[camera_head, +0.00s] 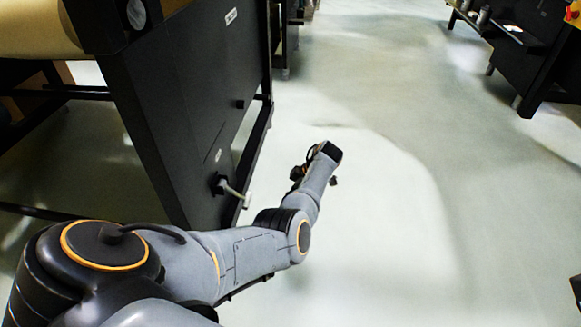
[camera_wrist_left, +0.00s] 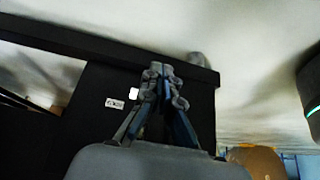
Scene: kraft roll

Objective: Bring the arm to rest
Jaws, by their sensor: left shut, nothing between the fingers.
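My left arm comes in from the lower left of the head view and stretches forward over the pale floor, beside the black machine. Its far end is seen from behind, so the fingers hardly show there. In the left wrist view my left gripper (camera_wrist_left: 158,72) has its fingertips together with nothing between them. Behind it in that view is a black panel (camera_wrist_left: 85,125) with a small white label. My right gripper does not show in either view.
A black machine frame (camera_head: 185,110) with a kraft paper roll (camera_head: 38,30) stands close on the left. A cable plug (camera_head: 232,190) sticks out of its side panel. Another black bench (camera_head: 520,50) is at the upper right. Open pale floor (camera_head: 420,200) lies between them.

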